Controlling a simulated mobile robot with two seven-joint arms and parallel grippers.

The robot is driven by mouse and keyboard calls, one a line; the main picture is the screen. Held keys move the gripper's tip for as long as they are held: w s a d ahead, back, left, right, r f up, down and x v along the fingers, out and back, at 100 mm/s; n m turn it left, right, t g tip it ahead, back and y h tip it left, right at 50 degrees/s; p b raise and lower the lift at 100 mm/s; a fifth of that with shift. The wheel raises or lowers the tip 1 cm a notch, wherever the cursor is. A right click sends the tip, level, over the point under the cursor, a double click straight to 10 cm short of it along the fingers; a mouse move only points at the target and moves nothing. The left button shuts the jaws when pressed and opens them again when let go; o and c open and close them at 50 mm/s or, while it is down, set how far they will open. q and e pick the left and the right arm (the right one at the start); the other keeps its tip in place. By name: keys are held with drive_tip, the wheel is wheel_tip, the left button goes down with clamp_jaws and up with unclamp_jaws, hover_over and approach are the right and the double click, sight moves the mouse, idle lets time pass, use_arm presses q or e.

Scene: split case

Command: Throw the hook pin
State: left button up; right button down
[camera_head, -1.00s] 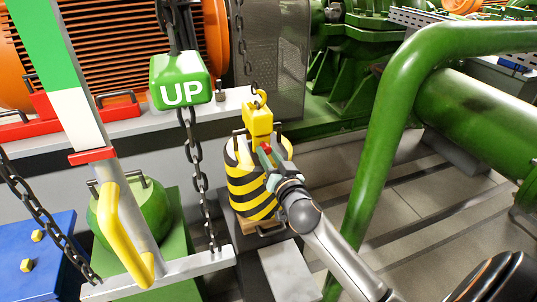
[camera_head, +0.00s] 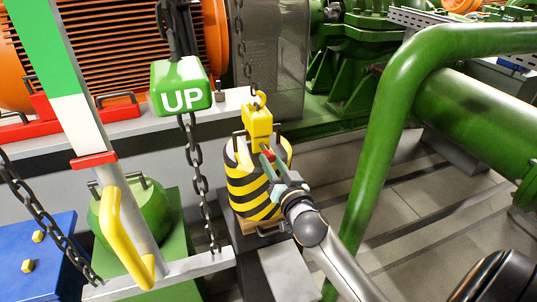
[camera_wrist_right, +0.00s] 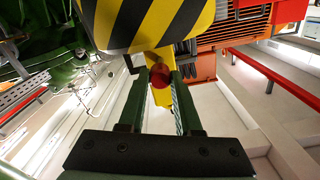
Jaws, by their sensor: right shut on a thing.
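The yellow hook block (camera_head: 258,122) hangs on a chain at the top of a black-and-yellow striped load (camera_head: 250,185). The hook pin has a red end (camera_head: 268,154) at the lower right of the block. In the right wrist view the red end (camera_wrist_right: 161,76) sits between the two dark green fingers, with a yellow part behind it. My right gripper (camera_head: 271,160) is shut on the red end from the front right. The fingers hide much of the pin, so I cannot tell how deep it sits. My left gripper is not in view.
A green block marked UP (camera_head: 181,87) hangs on a chain left of the load. A white and green post with a yellow handle (camera_head: 115,225) stands further left. A thick green pipe (camera_head: 385,125) rises right of my right arm. Floor shows behind that pipe.

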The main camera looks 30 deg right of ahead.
sight(271, 160)
drive_tip(key=v, duration=0.3)
drive_tip(key=shift+s, duration=0.15)
drive_tip(key=shift+a+f, duration=0.1)
drive_tip(key=c, duration=0.8)
unclamp_jaws()
drive_tip(key=shift+s, duration=0.15)
drive_tip(key=shift+o, duration=1)
drive_tip(key=shift+p, duration=0.3)
